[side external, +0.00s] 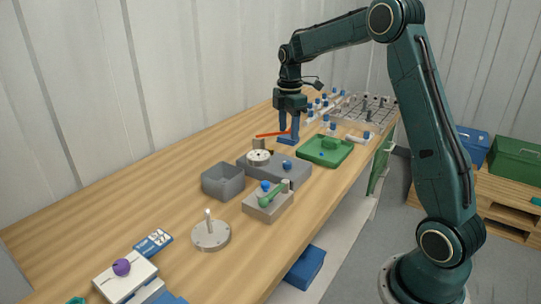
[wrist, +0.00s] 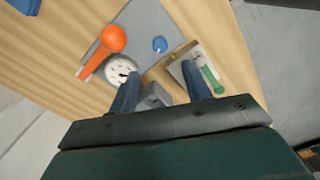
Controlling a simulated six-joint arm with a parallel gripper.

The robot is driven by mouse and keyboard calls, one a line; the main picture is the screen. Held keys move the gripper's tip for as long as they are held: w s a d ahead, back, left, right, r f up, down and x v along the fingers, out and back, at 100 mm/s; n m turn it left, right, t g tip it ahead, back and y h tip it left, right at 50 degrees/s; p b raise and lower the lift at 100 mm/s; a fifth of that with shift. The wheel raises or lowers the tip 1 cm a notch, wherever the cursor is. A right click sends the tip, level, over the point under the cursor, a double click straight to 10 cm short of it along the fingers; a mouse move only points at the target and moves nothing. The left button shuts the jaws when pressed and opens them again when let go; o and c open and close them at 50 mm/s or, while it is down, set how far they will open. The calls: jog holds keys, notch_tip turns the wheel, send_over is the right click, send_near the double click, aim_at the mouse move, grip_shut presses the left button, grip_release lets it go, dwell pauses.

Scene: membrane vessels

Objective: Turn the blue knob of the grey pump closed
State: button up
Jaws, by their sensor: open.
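A grey block that looks like the pump (side external: 298,176) lies on the wooden table. It carries a white round gauge (side external: 258,156) and a blue knob (side external: 287,165). In the wrist view, the grey block (wrist: 150,18) shows with the blue knob (wrist: 160,44) ahead of my fingertips and the gauge (wrist: 121,70) by the left finger. My gripper (side external: 288,138) points down beyond the block in the side view. Its blue fingers are apart and empty in the wrist view (wrist: 160,88). The knob is apart from both fingers; its turn angle cannot be told.
An orange-headed lever (wrist: 113,39) sticks up beside the gauge. A smaller block with a green handle (side external: 271,197) and a grey open box (side external: 222,182) stand in front. A green tray (side external: 325,151) lies to the right. Small parts crowd the far table.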

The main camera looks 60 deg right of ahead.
aim_at(288, 162)
jog(key=shift+r, duration=1.45)
jog(key=shift+s, duration=0.1)
jog(key=s+m+t, duration=0.1)
jog(key=s+m, duration=0.1)
jog(key=m, duration=0.2)
jog(key=s+m+t, duration=0.2)
jog(key=m, duration=0.3)
jog(key=s+f+m+t, duration=0.1)
jog(key=m, duration=0.3)
jog(key=shift+s+a+m+t, duration=0.25)
jog(key=shift+s+m+t, duration=0.05)
jog(key=shift+s, duration=0.1)
jog(key=shift+f, duration=0.1)
jog(key=shift+d+x, duration=0.15)
jog(key=shift+x, duration=3.25)
jog(key=shift+d+x, duration=0.1)
jog(key=shift+x, duration=3.3)
